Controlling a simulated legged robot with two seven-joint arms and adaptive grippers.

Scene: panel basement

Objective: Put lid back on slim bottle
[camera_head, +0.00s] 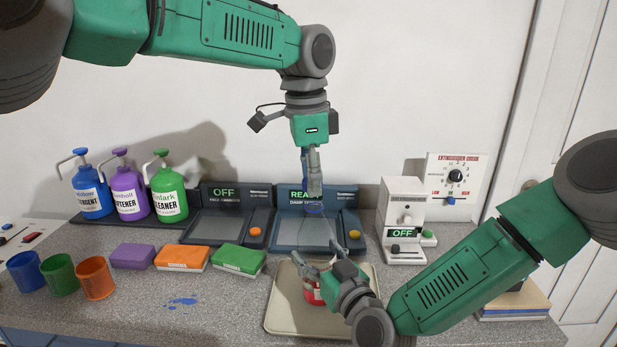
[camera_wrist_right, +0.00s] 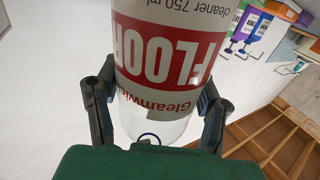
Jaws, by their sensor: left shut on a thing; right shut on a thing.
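The slim bottle, a floor cleaner with a red and white label (camera_head: 312,291), stands upright over the beige tray (camera_head: 278,317); its upper part is clear. In the right wrist view the bottle (camera_wrist_right: 165,55) appears upside down between the two fingers. My right gripper (camera_head: 318,256) is shut on the bottle's clear upper part. My left gripper (camera_head: 314,190) points down above the bottle, shut on the small blue lid (camera_head: 314,208). The lid is at or just above the bottle's top; I cannot tell whether they touch.
Dark pad stations (camera_head: 218,227) stand behind, with a white OFF device (camera_head: 402,215) to the right. Pump bottles (camera_head: 130,191), sponges (camera_head: 184,257) and cups (camera_head: 60,274) are on the left. Blue liquid (camera_head: 182,301) marks the counter.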

